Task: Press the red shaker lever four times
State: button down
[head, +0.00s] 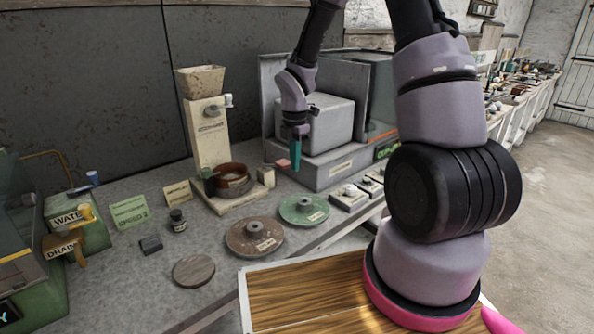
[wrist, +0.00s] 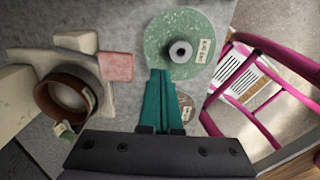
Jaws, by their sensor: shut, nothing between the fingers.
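A flat pale-red pad, which looks like the red shaker lever (head: 282,163), shows just left of my gripper in the head view. In the wrist view the red pad (wrist: 116,67) is at the end of a cream part (wrist: 78,42), left of my fingers. My gripper (head: 295,167) has teal fingers closed together, pointing down with nothing between them. In the wrist view the fingertips (wrist: 160,73) are to the right of the pad and appear apart from it. The height gap is hard to judge.
A brown ring (head: 232,178) sits at the foot of a cream hopper stand (head: 208,135). A green disc (head: 304,210) and a brown disc (head: 254,237) lie in front. A grey boxy machine (head: 318,122) stands behind my gripper. Bare bench shows near the small dark bottle (head: 178,220).

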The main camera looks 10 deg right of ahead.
notch_tip(320, 180, up, 7)
jog(key=s+d, duration=0.1)
jog(key=s, duration=0.1)
jog(key=shift+s+d, duration=0.3)
jog(key=shift+s, duration=0.1)
dwell(2.2)
